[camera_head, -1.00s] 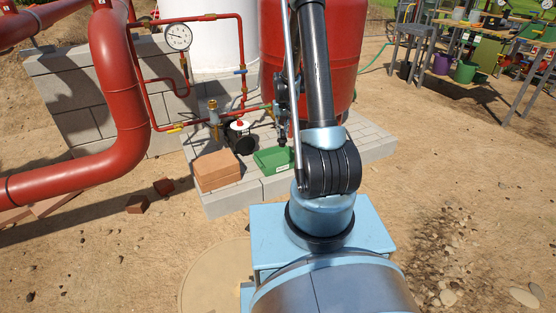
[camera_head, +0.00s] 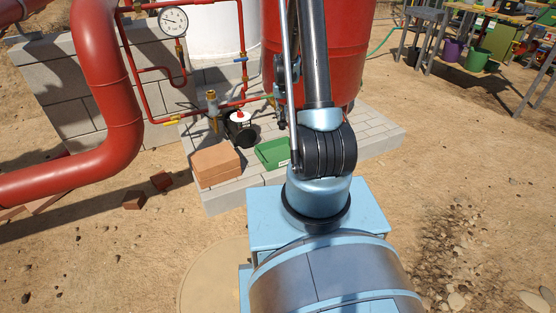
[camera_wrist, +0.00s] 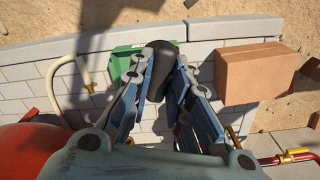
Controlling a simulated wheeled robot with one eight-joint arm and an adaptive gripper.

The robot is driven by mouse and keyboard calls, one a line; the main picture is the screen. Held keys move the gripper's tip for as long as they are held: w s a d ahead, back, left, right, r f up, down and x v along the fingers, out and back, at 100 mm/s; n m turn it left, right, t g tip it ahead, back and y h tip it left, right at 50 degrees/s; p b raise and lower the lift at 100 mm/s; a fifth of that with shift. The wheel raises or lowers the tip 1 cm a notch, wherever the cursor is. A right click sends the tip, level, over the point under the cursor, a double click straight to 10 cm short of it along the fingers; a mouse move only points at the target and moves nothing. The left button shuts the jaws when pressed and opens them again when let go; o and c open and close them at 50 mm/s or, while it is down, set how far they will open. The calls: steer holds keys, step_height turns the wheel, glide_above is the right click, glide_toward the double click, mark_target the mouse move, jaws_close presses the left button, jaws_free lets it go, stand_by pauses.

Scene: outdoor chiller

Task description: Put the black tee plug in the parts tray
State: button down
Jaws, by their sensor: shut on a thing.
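My gripper (camera_wrist: 160,65) is shut on a black rounded piece, the black tee plug (camera_wrist: 162,58), seen between the two fingers in the wrist view. The plug's lower part is hidden by the fingers. The green parts tray (camera_wrist: 122,66) lies below and beyond the fingertips, partly covered by the left finger. In the head view the tray (camera_head: 270,154) sits on the paved slab, and my gripper (camera_head: 282,121) is above it, small and partly hidden beside the arm. The tray's inside is not clear to see.
A terracotta block (camera_head: 216,164) stands just left of the tray in the head view. Behind are a black round fitting with a red-and-white top (camera_head: 240,127), red pipes (camera_head: 100,100) and a red tank (camera_head: 350,55). Sandy ground lies in front of the slab (camera_head: 230,198).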

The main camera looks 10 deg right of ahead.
steer(key=w+f+m, duration=0.7)
steer(key=w+f, duration=0.4)
steer(key=w, duration=0.1)
steer(key=shift+w+d+f+m, duration=0.1)
steer(key=shift+w+f+m, duration=1.05)
steer(key=shift+f, duration=2.65)
steer(key=shift+w+d+f+m, duration=0.15)
steer(key=shift+w+f+m, duration=1)
steer(key=shift+f, duration=2.6)
steer(key=shift+w+d+f+m, duration=0.1)
steer(key=shift+w+f+m, duration=1)
steer(key=shift+f, duration=2.7)
steer(key=shift+s, duration=0.2)
steer(key=c, duration=1.5)
jaws_free()
steer(key=shift+f, duration=0.1)
